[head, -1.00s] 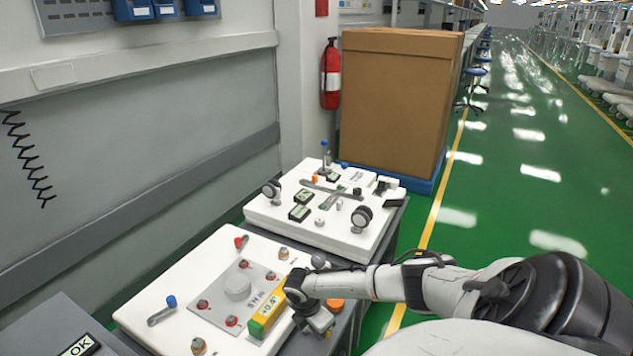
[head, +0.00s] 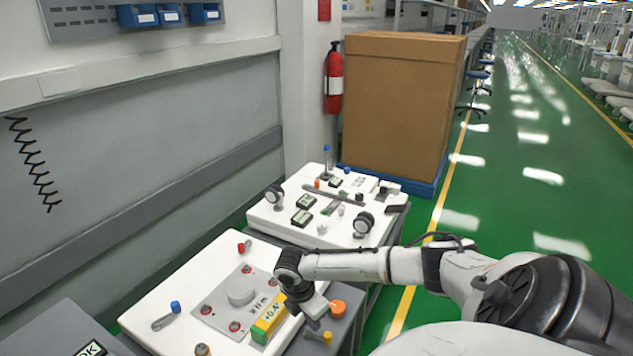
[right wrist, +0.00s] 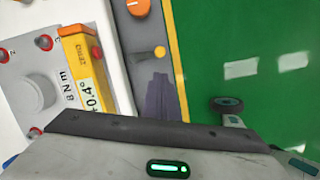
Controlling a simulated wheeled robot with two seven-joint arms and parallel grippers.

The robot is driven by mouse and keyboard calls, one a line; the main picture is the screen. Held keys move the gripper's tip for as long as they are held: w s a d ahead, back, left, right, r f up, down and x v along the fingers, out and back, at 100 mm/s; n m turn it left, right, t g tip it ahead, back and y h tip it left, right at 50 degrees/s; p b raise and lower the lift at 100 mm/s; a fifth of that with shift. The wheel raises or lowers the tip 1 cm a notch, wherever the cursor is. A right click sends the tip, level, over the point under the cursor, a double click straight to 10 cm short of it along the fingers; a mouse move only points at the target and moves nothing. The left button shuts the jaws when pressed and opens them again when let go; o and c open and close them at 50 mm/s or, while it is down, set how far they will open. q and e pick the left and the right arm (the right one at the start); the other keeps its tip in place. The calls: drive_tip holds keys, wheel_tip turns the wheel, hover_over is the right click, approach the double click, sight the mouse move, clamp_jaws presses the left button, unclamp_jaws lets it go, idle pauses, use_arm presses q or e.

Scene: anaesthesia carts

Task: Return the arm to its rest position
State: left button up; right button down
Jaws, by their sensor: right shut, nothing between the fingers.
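My right arm (head: 410,262) comes in from the lower right and reaches over the near white-topped cart (head: 190,270). My right gripper (head: 316,309) hangs down at the cart's right edge, beside a yellow gauge reading +0.4° (head: 268,320). It is shut and holds nothing. In the right wrist view, a dark bar of my gripper's own body crosses the bottom, and the fingertips do not show clearly. The gauge (right wrist: 82,70) lies left of it there. My left gripper is not in view.
An orange knob (head: 338,308) and a yellow knob (head: 327,337) stand close to my right gripper. A second cart (head: 285,222) with dials is behind, then a large brown box (head: 400,105). Green floor (head: 520,220) is open to the right.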

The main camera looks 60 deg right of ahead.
drive_tip(key=shift+a+r, duration=0.1)
drive_tip(key=shift+r, duration=0.05)
idle(0.5)
drive_tip(key=s+a+f+m+t+y, duration=0.15)
drive_tip(key=s+a, duration=0.25)
drive_tip(key=a, duration=0.9)
drive_tip(key=s+a+r+m+y, duration=0.15)
drive_tip(key=s+a, duration=0.25)
drive_tip(key=a, duration=0.9)
drive_tip(key=s+r+m+t, duration=0.3)
drive_tip(key=s+r+m, duration=0.4)
drive_tip(key=r+m, duration=0.25)
drive_tip(key=w+a+f+t+y, duration=0.1)
drive_tip(key=w+a+f+t, duration=0.1)
drive_tip(key=f, duration=0.4)
drive_tip(key=w+a+f+t+y, duration=0.1)
drive_tip(key=a+f+t, duration=0.1)
drive_tip(key=f, duration=0.5)
drive_tip(key=shift+w+a+m+t, duration=0.35)
drive_tip(key=shift+w+a, duration=0.05)
drive_tip(key=shift+a, duration=0.15)
